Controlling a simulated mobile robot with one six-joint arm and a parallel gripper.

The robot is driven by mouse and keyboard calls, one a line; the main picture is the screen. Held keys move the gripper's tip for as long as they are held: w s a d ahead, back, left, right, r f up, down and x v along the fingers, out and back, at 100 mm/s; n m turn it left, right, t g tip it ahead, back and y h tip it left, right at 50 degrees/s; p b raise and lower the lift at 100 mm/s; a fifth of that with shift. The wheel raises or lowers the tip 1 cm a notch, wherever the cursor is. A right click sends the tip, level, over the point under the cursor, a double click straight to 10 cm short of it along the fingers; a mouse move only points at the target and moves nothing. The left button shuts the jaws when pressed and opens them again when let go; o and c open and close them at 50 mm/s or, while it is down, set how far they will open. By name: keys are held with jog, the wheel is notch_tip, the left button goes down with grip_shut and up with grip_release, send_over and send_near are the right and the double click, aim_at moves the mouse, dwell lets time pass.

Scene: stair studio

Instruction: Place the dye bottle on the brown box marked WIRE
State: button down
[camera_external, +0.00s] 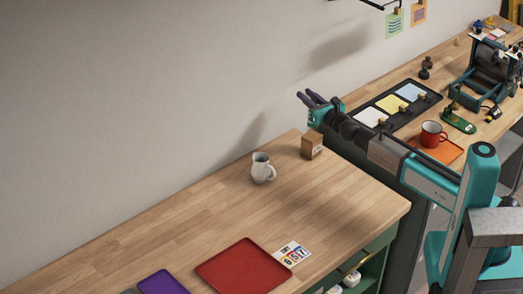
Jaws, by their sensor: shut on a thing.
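A small brown box (312,146) with a pale label stands upright near the back edge of the nearer wooden bench. The lettering on it is too small to read. My gripper (306,98), teal with dark purplish fingers, is raised near the wall and appears above the box in the picture. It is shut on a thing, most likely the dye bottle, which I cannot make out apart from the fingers. No dye bottle shows elsewhere in view. Nothing stands on top of the box.
A white jug (262,168) stands left of the box. A red tray (243,268), a number card (292,254) and a purple tray (164,283) lie nearer. A black tray (430,99) and red mug (432,134) are on the farther bench. Bench around the box is mostly clear.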

jog(key=shift+f, duration=0.25)
jog(key=shift+f+b, duration=0.9)
jog(key=shift+f, duration=1)
jog(key=shift+f, duration=0.15)
jog(key=c, duration=1.6)
grip_release()
jog(key=shift+o, duration=0.2)
jog(key=shift+r, duration=0.2)
jog(key=b+v, duration=0.6)
jog(key=v, duration=0.6)
